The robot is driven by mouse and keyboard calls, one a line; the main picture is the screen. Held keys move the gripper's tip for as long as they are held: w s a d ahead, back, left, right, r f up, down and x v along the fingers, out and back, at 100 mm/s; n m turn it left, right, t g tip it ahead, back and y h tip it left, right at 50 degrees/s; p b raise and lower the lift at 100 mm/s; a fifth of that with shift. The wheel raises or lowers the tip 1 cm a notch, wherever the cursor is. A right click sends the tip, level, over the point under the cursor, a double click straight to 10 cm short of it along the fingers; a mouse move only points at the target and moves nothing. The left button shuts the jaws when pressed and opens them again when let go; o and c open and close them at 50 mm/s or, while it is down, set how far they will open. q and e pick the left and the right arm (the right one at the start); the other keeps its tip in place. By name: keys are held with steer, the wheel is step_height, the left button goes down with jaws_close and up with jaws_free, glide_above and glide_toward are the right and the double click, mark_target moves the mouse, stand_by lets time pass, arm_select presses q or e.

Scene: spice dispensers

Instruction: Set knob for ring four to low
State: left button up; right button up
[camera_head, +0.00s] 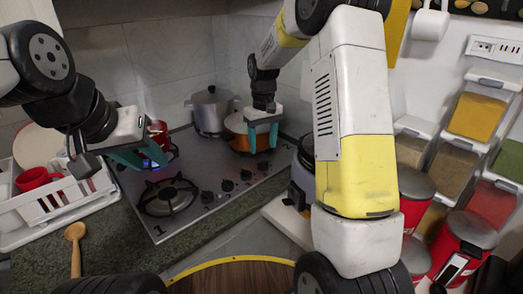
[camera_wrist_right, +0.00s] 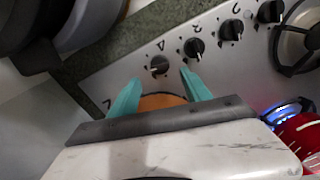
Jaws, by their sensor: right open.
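The steel gas hob (camera_head: 200,221) has a row of black knobs along its front. The end knob farthest right in the head view (camera_head: 263,165) shows in the right wrist view as a greyer knob (camera_wrist_right: 159,65), just beyond and between the fingertips. My right gripper (camera_head: 262,149) is open above the hob's right end, its teal fingers apart and empty, also in the wrist view (camera_wrist_right: 160,78). I see no contact with the knob. Its pointer is too small to read. My left gripper (camera_head: 153,165) is open by the rear left ring, its teal fingertips apart.
Blue flame (camera_head: 155,162) burns at the rear left ring near a red pot (camera_head: 157,135). An orange pot (camera_head: 237,127) is by my right gripper, with a steel pot (camera_head: 211,112) behind. A white dish rack (camera_head: 60,207) is left; spice dispensers (camera_head: 477,115) are right. The front left ring (camera_head: 168,196) is bare.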

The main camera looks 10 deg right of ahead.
mark_target(263, 162)
step_height(263, 162, down, 6)
steer(key=shift+f, duration=0.2)
steer(key=shift+c, duration=0.3)
jaws_close()
steer(key=shift+m, duration=0.4)
stand_by(0.3)
steer(key=m, duration=0.4)
steer(key=shift+m, duration=2.1)
